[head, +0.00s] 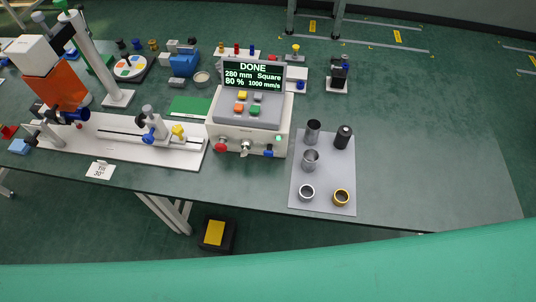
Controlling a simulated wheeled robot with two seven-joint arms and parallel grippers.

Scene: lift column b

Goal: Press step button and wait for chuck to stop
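A white control box (227,133) stands on the green table. Its screen (253,76) reads "DONE", "280 mm Square", "80 %" and "1000 mm/s". Its grey sloped panel carries a yellow button (242,95), a grey button (258,97), an orange button (238,108) and a green button (255,110). I cannot read which one is the step button. A red knob (221,147) and a small lit green lamp (278,138) are on its front. I cannot clearly tell a chuck in this view, nor whether anything turns. Neither of my grippers is in view.
A grey mat (323,190) right of the box bears metal cups and rings. A white rail fixture (110,150) and an orange-and-white column device (60,85) stand at left. The table (430,150) is clear at right. A black-and-yellow pedal (214,233) lies on the floor.

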